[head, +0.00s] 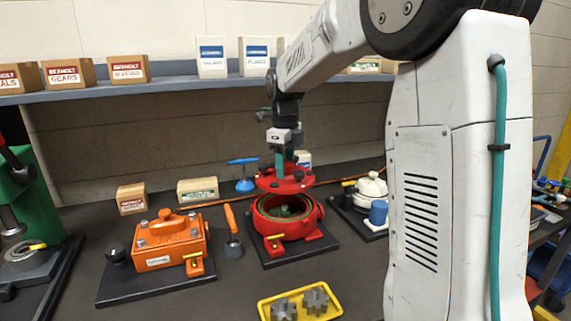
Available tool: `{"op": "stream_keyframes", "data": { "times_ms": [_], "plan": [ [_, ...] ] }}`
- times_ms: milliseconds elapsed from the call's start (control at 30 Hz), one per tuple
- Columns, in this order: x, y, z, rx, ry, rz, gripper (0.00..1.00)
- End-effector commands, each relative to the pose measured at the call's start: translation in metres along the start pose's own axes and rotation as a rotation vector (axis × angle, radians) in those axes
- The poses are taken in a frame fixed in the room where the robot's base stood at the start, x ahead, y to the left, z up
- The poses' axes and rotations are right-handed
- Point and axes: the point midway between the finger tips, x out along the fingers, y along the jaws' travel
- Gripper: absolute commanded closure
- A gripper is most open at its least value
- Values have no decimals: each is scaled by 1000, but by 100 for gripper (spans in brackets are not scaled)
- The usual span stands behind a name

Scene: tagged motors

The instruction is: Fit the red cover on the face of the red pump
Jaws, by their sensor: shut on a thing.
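The red cover (270,182) is a round plate with dark holes, held roughly level just above the red pump (285,228). My gripper (281,165) is above the cover and shut on it; the fingertips are small and partly hidden here. The red pump sits on a dark base plate on the bench. Its round face points up and is open, with a greenish ring at the rim and dark grey parts inside. A gap shows between the cover and the pump's rim, and the cover sits slightly toward the back of the opening.
An orange motor (168,240) stands left of the pump, with an orange-handled tool (232,232) between. A yellow tray (263,307) with grey gears is in front. A white pump (371,186) is to the right. A blue-handled tool (244,180) and small boxes stand behind.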

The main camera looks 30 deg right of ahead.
Motion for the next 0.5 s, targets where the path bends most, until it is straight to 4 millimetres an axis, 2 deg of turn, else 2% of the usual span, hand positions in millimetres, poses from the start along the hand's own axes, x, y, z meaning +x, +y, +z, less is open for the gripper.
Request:
{"op": "stream_keyframes", "data": {
  "times_ms": [500],
  "plan": [
    [37, 0, 0, 0, 0, 0, 100]
  ]
}}
